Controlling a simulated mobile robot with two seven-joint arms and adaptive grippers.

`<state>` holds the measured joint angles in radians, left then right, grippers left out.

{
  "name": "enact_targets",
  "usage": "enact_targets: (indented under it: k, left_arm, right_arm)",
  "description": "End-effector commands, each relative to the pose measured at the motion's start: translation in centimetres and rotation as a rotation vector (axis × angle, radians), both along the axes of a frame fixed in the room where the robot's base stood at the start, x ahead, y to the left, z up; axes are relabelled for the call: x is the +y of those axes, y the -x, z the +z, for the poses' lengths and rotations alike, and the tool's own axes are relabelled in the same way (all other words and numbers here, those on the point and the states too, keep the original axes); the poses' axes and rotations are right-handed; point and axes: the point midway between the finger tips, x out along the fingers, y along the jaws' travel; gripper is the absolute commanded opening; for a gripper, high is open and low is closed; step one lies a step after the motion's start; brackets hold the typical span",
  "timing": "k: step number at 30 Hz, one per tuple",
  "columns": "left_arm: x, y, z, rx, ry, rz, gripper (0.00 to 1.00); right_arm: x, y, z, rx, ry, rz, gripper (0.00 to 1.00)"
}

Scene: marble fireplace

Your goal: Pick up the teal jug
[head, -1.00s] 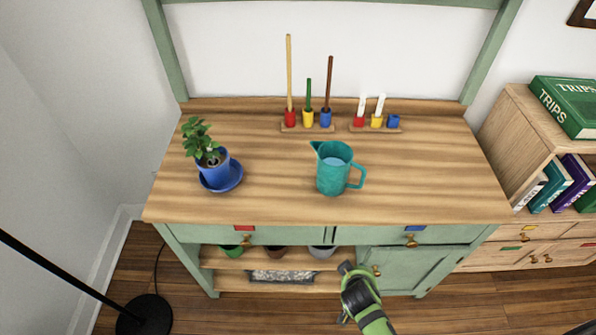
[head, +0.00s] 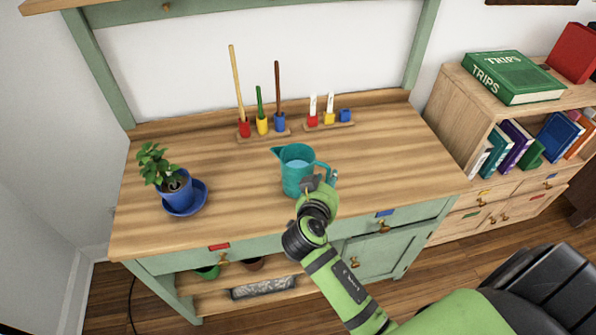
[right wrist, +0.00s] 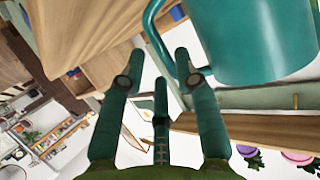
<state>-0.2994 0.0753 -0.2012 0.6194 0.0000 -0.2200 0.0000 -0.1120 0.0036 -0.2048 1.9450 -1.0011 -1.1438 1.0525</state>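The teal jug (head: 294,174) stands upright on the wooden worktop, with something pale blue inside and its handle to the right. My right gripper (head: 322,181) is at the handle side of the jug and covers part of its lower right. In the right wrist view the jug (right wrist: 265,45) fills the upper right. Its handle (right wrist: 156,38) runs between the spread fingertips of my right gripper (right wrist: 160,58), which is open. I cannot tell whether a finger touches the handle. My left gripper is not in view.
A potted plant in a blue pot (head: 174,190) stands on the worktop's left. Two racks, one with long-handled tools (head: 262,126) and one with short pieces (head: 329,118), stand behind the jug. A bookcase (head: 440,112) is at right. The worktop (head: 395,150) is clear right of the jug.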

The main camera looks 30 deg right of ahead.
Motion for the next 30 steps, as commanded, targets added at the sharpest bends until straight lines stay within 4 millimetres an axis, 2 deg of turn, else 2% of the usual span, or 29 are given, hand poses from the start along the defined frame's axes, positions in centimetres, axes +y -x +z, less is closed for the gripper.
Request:
enact_targets:
  k: [3,7,16,17,18,19,30]
  left_arm:
    - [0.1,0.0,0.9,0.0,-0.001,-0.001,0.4]
    - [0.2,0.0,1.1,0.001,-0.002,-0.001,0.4]
    - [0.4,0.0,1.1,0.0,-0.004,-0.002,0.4]
    - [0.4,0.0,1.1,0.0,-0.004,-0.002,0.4]
    - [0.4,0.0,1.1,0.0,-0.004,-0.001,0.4]
    - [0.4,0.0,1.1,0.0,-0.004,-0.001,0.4]
    - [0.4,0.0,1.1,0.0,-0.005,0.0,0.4]
  right_arm:
    - [-1.1,-1.2,-0.6,0.003,0.005,0.0,0.32]
    - [-2.1,-2.3,-1.4,0.002,0.002,0.0,0.32]
    - [-2.4,-2.7,-1.8,0.002,-0.001,0.0,0.32]
    - [-2.4,-2.7,-1.8,0.002,-0.001,0.0,0.24]
    - [-2.4,-2.7,-1.8,0.003,0.0,0.001,0.08]
    - [-2.4,-2.7,-1.8,0.003,0.0,0.001,0.0]
    - [-2.4,-2.7,-1.7,0.0,0.0,0.001,0.0]
